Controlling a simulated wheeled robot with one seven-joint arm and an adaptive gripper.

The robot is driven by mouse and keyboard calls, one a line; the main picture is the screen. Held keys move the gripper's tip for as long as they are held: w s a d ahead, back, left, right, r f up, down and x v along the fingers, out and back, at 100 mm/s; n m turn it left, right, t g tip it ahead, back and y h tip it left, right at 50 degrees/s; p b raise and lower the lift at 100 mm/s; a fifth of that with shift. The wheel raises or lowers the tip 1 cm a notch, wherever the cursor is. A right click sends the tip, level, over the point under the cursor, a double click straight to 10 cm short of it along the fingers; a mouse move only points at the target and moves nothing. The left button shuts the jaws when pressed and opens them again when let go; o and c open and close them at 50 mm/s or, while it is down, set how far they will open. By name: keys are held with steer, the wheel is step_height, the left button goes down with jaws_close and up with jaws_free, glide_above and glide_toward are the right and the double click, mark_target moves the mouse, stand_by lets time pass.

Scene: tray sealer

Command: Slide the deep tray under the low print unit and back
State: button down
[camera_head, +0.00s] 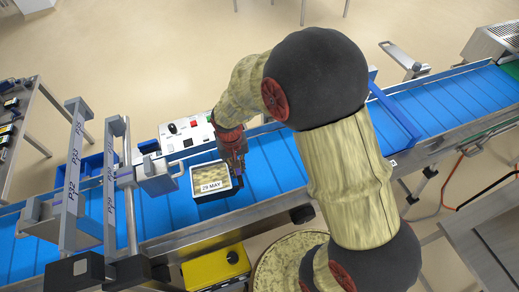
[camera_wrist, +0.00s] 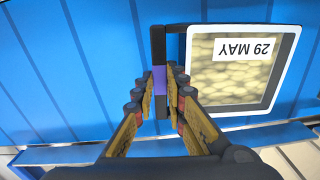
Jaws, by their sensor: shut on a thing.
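The deep tray (camera_head: 194,184) is a dark tray with a white rim, lidded with a clear film over pale yellowish contents and a "29 MAY" label. It sits on the blue conveyor, and shows at right in the wrist view (camera_wrist: 189,75). A dark upright bar with a purple patch (camera_wrist: 160,76) stands at its side, joined to it by a short dark bracket. My gripper (camera_head: 238,176) is shut on this bar, its fingers on both sides of it in the wrist view (camera_wrist: 163,95). The print unit, a grey block (camera_head: 155,178), is just left of the tray.
Numbered frame posts (camera_head: 110,190) cross the belt farther left. A white control box (camera_head: 187,132) stands behind the belt, and a yellow box (camera_head: 215,267) in front. A blue guard (camera_head: 395,113) spans the belt at right. The belt (camera_head: 275,165) right of my gripper is clear.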

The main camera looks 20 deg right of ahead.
steer(key=shift+d, duration=0.1)
stand_by(0.3)
steer(key=shift+d+r, duration=0.1)
steer(key=shift+d, duration=1)
steer(key=c, duration=1.8)
jaws_free()
steer(key=shift+o, duration=0.3)
